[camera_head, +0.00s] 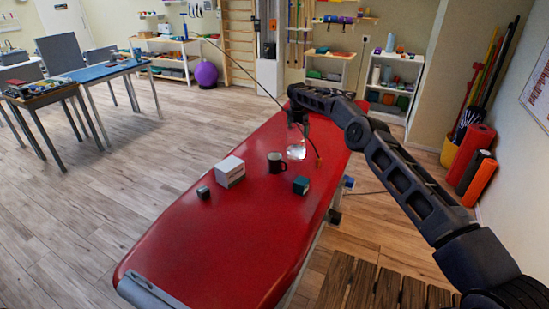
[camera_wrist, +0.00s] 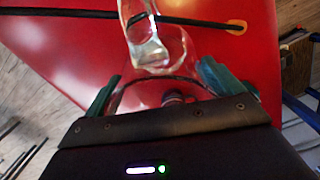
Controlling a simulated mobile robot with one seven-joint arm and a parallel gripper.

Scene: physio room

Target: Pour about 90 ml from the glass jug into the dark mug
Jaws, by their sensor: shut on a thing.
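The glass jug (camera_head: 296,151) is clear and stands out faintly against the red treatment table (camera_head: 215,225). In the wrist view the jug (camera_wrist: 147,45) lies between my two teal fingertips. My gripper (camera_wrist: 160,88) is shut on it; in the head view my gripper (camera_head: 299,122) is above the jug, partly hidden by my arm. I cannot tell whether the jug's base touches the table, nor the liquid level. The dark mug (camera_head: 275,163) stands upright on the table, just left of the jug and apart from my gripper. Its inside is not clearly visible.
A white box (camera_head: 230,171) and a small dark cube (camera_head: 203,192) sit left of the mug. A dark teal box (camera_head: 301,185) sits in front of the jug. A thin dark rod with an orange tip (camera_head: 318,162) passes close by the jug. The table's near end is clear.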

